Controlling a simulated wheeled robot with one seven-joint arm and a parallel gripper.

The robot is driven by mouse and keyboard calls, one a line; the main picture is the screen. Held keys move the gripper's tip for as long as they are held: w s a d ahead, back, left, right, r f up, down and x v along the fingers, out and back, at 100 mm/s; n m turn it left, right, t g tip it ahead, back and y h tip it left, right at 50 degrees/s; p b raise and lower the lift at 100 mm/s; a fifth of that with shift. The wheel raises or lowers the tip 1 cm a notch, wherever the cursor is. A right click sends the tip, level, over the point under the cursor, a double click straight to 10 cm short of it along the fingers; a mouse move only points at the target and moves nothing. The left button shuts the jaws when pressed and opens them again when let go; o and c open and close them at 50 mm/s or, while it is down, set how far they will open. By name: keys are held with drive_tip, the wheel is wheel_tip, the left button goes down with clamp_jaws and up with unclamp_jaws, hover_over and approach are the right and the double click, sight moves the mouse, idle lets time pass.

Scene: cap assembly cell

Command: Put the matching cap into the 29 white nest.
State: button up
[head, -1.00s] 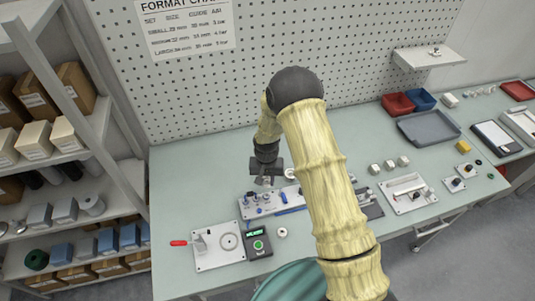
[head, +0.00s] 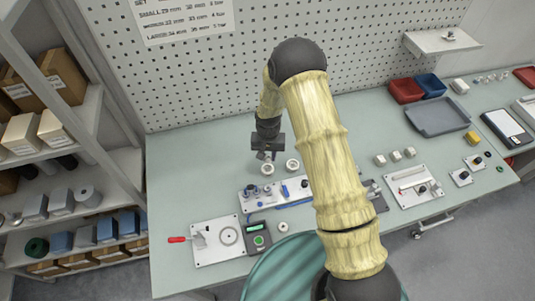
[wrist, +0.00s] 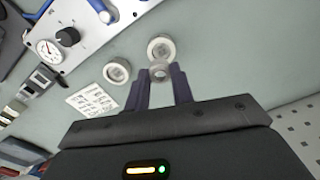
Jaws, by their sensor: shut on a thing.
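My gripper (head: 267,156) hangs over the table behind the control panel. In the wrist view my gripper (wrist: 161,76) is shut on a small pale round cap (wrist: 160,69) between its fingertips. A white ring-shaped nest (wrist: 161,48) lies just beyond the cap, partly covered by it, and a second white nest (wrist: 117,71) lies to its left. In the head view the left nest (head: 267,170) is just below the fingers and the right nest (head: 292,165) stands apart. I cannot read a size on either nest, nor tell whether the cap touches one.
The control panel (head: 275,195) with blue parts stands in front of the nests. A console with a green display (head: 258,238) and a plate with a red-handled clamp (head: 217,244) are nearer the front. A printed label (wrist: 91,100) lies near the nests. The table at the back left is clear.

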sight(268, 170)
drive_tip(key=shift+w+a+f+b, duration=0.1)
drive_tip(key=shift+f+b, duration=0.65)
drive_tip(key=shift+f, duration=0.65)
drive_tip(key=shift+w+f+b, duration=0.1)
drive_tip(key=shift+f+b, duration=0.65)
drive_tip(key=shift+f, duration=0.65)
drive_tip(key=shift+s+f+b, duration=0.1)
drive_tip(key=shift+f+b, duration=0.4)
drive_tip(key=shift+b, duration=0.05)
drive_tip(key=o, duration=0.8)
drive_tip(key=shift+c, duration=0.2)
drive_tip(key=shift+r, duration=0.1)
wheel_tip(268, 170, up, 17)
drive_tip(key=b, duration=0.4)
drive_tip(key=shift+r, duration=0.15)
